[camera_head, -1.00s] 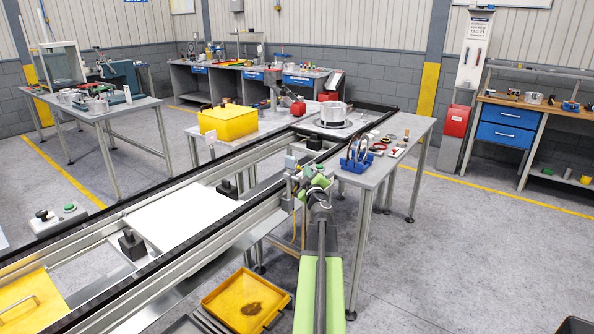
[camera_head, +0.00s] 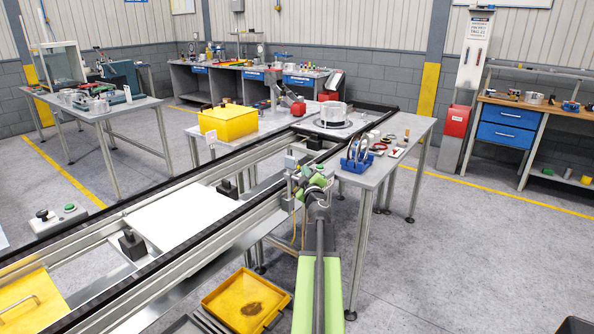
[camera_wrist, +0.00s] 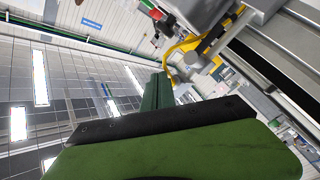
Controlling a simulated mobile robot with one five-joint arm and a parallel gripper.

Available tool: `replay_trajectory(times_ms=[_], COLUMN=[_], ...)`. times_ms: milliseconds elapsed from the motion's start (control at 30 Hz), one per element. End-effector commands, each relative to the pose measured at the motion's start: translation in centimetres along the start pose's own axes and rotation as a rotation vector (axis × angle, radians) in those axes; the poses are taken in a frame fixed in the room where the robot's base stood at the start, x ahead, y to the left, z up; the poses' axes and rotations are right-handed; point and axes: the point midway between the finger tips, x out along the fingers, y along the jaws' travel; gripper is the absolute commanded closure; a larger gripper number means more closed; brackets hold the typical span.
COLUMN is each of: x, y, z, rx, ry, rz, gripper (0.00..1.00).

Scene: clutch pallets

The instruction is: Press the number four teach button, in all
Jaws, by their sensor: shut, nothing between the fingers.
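My gripper (camera_head: 317,181) is shut and empty beside the near rail of the conveyor, at the middle of the head view. Its green jaws also show in the wrist view (camera_wrist: 158,95). Right by it, a small group of sensor housings (camera_head: 291,163) is mounted on the rail. In the wrist view a grey housing (camera_wrist: 200,14) with a yellow cable (camera_wrist: 192,44) lies beyond the fingers, at the upper right. I cannot make out a button marked four in either view. I cannot tell whether the fingertips touch any housing.
The conveyor rail (camera_head: 186,244) runs diagonally past my arm. A blue tool holder (camera_head: 357,162) and small parts stand on the grey table to the right. A yellow tray (camera_head: 222,304) lies low beneath the conveyor. A box with black and green buttons (camera_head: 60,222) stands far left. Floor at right is open.

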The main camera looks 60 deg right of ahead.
Motion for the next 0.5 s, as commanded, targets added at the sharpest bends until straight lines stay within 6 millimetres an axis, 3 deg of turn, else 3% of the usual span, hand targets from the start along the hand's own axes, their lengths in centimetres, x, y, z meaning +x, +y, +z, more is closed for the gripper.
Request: replay_trajectory(times_ms=[500], x=[0.34], y=[-0.21], z=[-0.21], rx=[0.0], ry=[0.0], rz=[0.001], gripper=[1.0])
